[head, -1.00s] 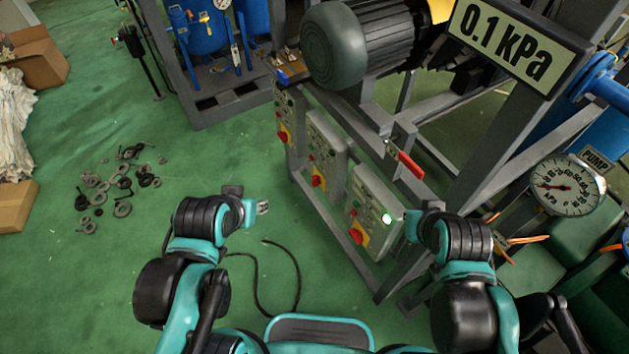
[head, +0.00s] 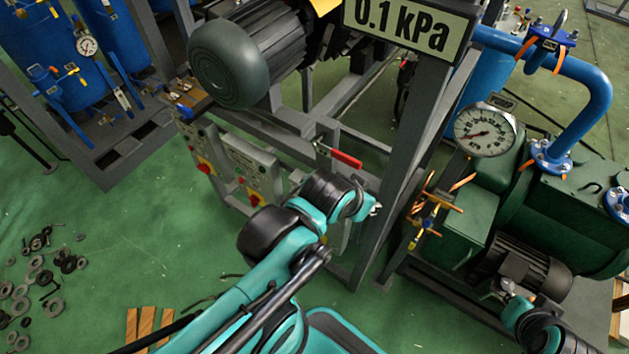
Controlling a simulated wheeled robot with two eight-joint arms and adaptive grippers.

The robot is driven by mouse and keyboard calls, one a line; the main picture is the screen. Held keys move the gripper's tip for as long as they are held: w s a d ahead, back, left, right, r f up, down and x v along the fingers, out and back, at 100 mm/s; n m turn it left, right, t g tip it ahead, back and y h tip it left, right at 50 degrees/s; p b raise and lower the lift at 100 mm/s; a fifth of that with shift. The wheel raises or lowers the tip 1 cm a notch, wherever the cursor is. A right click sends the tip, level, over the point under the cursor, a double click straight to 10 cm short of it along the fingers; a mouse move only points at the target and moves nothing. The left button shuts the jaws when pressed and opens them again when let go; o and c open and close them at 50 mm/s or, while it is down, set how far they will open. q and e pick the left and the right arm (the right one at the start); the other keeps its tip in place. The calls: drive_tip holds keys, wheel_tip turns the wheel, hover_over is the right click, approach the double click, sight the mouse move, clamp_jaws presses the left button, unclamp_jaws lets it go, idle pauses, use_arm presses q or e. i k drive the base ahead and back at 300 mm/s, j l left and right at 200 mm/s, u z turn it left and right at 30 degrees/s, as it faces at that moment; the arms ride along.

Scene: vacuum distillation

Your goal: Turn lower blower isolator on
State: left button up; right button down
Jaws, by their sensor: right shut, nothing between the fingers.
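Control boxes with red-and-yellow rotary isolators hang on the grey frame, left of centre. The left box (head: 203,150) and the middle box (head: 262,165) show, with their red knobs (head: 204,165) and (head: 254,199) low on them. A third box is mostly hidden behind my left arm. I cannot read which one is the lower blower isolator. My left gripper (head: 374,208) is in front of the frame post, right of the boxes; its fingers are too small to judge. My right gripper (head: 512,289) is shut and empty, at lower right before the green pump's motor.
A large grey motor (head: 245,55) sits on the frame above the boxes. A red-handled lever (head: 345,159) sticks out above my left arm. A dial gauge (head: 485,131) and a green pump (head: 530,200) stand right. Loose rings (head: 40,275) and wood strips (head: 145,325) lie on the floor.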

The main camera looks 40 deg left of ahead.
sight(254, 199)
drive_tip(key=k+j+z, duration=0.1)
drive_tip(key=j+z, duration=0.3)
drive_tip(key=k+j+z, duration=0.2)
drive_tip(key=j+z, duration=0.2)
drive_tip(key=j, duration=0.2)
drive_tip(key=k+j+z, duration=0.25)
drive_tip(key=j+z, duration=0.2)
drive_tip(key=k+j+z, duration=0.25)
drive_tip(key=z, duration=0.15)
drive_tip(key=k+j+z, duration=0.4)
drive_tip(key=k+j, duration=0.2)
drive_tip(key=k, duration=0.2)
drive_tip(key=k+j, duration=0.2)
drive_tip(key=k, duration=0.25)
drive_tip(key=k+j, duration=0.2)
drive_tip(key=k, duration=0.2)
drive_tip(key=k+j+z, duration=0.1)
drive_tip(key=k, duration=0.3)
drive_tip(key=j, duration=0.1)
